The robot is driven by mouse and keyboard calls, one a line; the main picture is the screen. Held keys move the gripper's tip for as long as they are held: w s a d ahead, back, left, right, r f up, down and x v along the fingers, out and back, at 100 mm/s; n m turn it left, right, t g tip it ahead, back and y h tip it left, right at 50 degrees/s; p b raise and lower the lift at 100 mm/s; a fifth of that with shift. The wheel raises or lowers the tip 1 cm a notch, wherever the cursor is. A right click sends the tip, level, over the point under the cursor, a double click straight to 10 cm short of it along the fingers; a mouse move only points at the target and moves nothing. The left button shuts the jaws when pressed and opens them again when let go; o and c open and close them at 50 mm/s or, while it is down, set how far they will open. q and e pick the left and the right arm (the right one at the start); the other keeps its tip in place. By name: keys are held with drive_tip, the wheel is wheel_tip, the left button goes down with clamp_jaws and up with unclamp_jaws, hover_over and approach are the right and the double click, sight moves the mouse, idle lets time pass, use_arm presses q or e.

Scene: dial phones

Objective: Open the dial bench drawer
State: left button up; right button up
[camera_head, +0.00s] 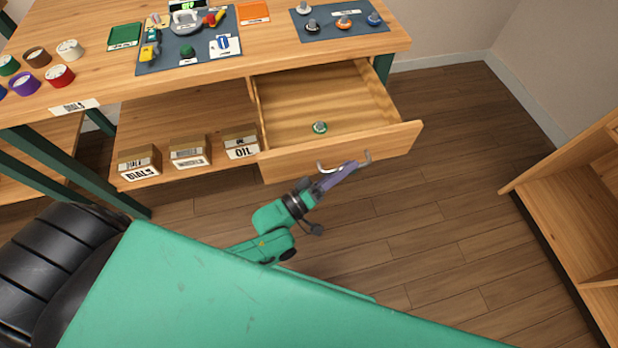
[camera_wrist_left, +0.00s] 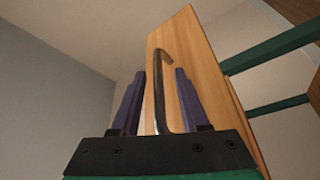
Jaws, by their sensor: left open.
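The bench drawer (camera_head: 340,152) stands pulled out from the wooden bench (camera_head: 300,48), its inside showing. A small green-and-white round item (camera_head: 320,127) lies in it near the front. A curved metal handle (camera_head: 366,158) is on the drawer front. My left gripper (camera_head: 345,172) is at the handle, in front of the drawer front. In the left wrist view, the handle (camera_wrist_left: 158,85) runs between the two purple fingers (camera_wrist_left: 160,90), with a gap on each side, so the fingers are open around it. My right gripper is not in view.
Boxes, one marked OIL (camera_head: 240,143), stand on the lower shelf. Coloured pots (camera_head: 58,77) and mats with small items (camera_head: 188,40) are on the bench top. A wooden shelf unit (camera_head: 570,220) stands at the right. The floor (camera_head: 450,200) between is clear.

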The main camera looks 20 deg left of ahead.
use_arm(q)
drive_tip(key=v, duration=1.4)
drive_tip(key=shift+b, duration=0.3)
drive_tip(key=shift+f, duration=0.1)
drive_tip(key=a+f+m+g+y+p, duration=0.25)
drive_tip(key=a+f+y+p, duration=0.2)
drive_tip(key=f, duration=0.45)
drive_tip(key=a+f+m+g+y+p, duration=0.2)
drive_tip(key=a+f+g+y+p, duration=0.15)
drive_tip(key=a+f, duration=0.35)
drive_tip(key=s+a+f+m+g+y+p, duration=0.1)
drive_tip(key=s+f+g, duration=0.3)
drive_tip(key=s, duration=0.5)
drive_tip(key=s+a+f+m+g+y+p, duration=0.1)
drive_tip(key=s+f+g, duration=0.4)
drive_tip(key=s, duration=0.5)
wheel_tip(320, 180, down, 3)
drive_tip(key=y+p, duration=0.1)
drive_tip(key=y, duration=0.1)
drive_tip(key=shift+s+a+y, duration=0.2)
drive_tip(key=shift+a+y, duration=0.05)
drive_tip(key=shift+y, duration=0.05)
